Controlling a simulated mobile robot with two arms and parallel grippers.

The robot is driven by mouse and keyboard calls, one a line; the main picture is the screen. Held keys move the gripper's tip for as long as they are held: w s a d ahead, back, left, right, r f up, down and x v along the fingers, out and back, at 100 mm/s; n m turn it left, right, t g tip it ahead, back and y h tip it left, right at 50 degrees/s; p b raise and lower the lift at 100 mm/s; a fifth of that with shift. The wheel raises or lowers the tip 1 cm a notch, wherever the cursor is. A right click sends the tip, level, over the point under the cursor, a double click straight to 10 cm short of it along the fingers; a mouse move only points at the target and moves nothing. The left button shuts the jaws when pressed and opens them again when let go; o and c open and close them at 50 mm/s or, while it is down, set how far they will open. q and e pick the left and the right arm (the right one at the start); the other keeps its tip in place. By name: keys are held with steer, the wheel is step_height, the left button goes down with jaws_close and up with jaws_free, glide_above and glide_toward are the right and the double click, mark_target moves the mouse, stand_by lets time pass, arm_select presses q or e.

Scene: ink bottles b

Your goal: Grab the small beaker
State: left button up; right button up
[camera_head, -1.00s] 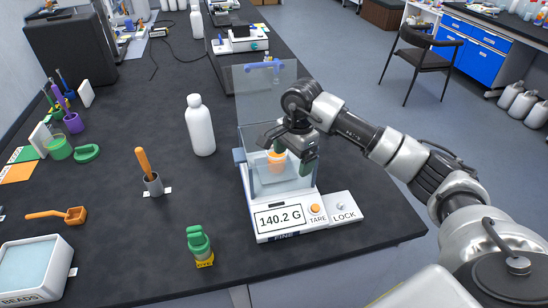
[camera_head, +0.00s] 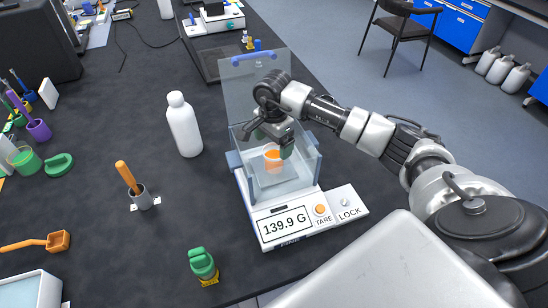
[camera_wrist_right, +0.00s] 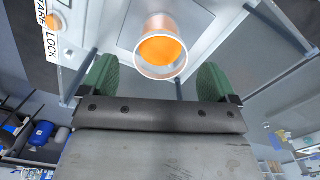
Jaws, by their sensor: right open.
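The small beaker (camera_head: 273,158) holds something orange and stands inside the glass chamber of the balance (camera_head: 285,225), whose display reads 139.9 G. My right gripper (camera_head: 272,146) is inside the chamber at the beaker, with its green fingers apart. In the right wrist view the beaker (camera_wrist_right: 162,50) shows just beyond and between the open fingertips of my right gripper (camera_wrist_right: 157,75), with a gap on each side. My left gripper is not in view.
The chamber's clear walls stand close around my right gripper, and a clear lid (camera_head: 255,85) stands raised behind it. A white bottle (camera_head: 184,125) is left of the balance. A cup with an orange handle (camera_head: 141,196) and a green-capped jar (camera_head: 203,264) stand on the black bench.

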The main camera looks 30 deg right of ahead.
mark_target(274, 155)
steer(key=shift+f, duration=0.3)
step_height(274, 155, down, 4)
steer(key=p, duration=0.2)
steer(key=shift+w+d+r+p, duration=0.1)
steer(key=shift+d+r+p, duration=0.05)
steer(key=shift+p, duration=0.2)
steer(key=shift+f, duration=0.65)
steer(key=shift+c, duration=0.8)
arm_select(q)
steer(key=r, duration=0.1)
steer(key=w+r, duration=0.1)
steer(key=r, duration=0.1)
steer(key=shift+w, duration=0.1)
arm_select(e)
steer(key=c, duration=0.9)
